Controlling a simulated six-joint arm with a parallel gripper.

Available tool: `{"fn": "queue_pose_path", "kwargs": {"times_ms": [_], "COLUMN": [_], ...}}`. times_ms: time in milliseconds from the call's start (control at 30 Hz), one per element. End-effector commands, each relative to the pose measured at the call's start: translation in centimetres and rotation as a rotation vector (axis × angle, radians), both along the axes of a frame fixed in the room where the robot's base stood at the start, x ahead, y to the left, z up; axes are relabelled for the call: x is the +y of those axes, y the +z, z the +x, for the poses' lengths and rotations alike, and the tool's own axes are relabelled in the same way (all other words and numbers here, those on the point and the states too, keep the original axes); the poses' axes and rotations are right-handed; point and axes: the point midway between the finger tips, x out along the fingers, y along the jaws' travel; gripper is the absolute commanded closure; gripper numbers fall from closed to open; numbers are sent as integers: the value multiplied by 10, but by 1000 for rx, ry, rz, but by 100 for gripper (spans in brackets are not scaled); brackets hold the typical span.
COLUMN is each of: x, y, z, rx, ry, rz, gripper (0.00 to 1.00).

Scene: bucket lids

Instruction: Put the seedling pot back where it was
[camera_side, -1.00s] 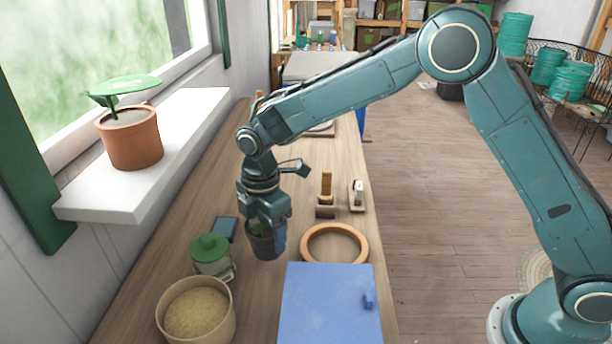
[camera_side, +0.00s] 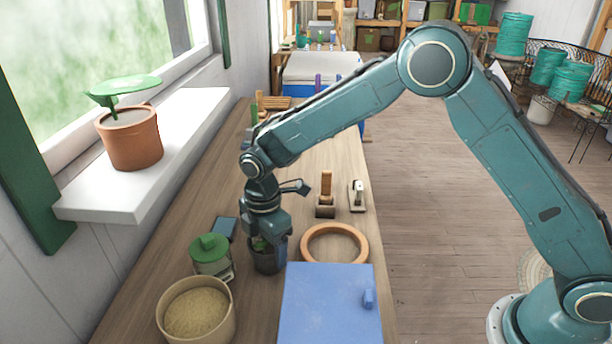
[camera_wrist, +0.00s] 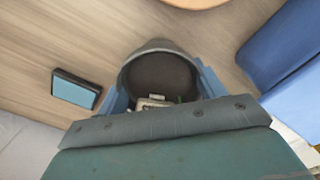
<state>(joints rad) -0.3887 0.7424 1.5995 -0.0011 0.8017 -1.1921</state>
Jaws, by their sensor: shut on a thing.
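The seedling pot (camera_side: 267,262) is a small dark pot with a bit of green at its top, at the front middle of the workbench. My gripper (camera_side: 266,240) is shut on it from above, with blue fingers at its sides. The pot is upright and looks low at the bench top; I cannot tell whether it touches. In the wrist view the dark pot (camera_wrist: 160,78) sits between my fingers, with its inside and a small pale label showing. Most of the seedling is hidden.
A green-lidded jar (camera_side: 210,256) stands close left of the pot, with a grain-filled tub (camera_side: 197,310) in front. A terracotta ring (camera_side: 335,228) and blue box lid (camera_side: 328,305) lie to the right. A dark blue-topped block (camera_side: 225,228) lies behind left. A potted plant (camera_side: 131,138) stands on the sill.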

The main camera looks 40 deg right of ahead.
Motion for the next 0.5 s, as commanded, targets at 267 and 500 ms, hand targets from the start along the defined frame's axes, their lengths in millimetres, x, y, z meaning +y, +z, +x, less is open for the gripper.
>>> {"fn": "queue_pose_path", "kwargs": {"times_ms": [267, 500], "x": [0, 0], "y": [-1, 0], "z": [0, 0], "rx": [1, 0], "ry": [0, 0], "rz": [0, 0], "gripper": [9, 9]}}
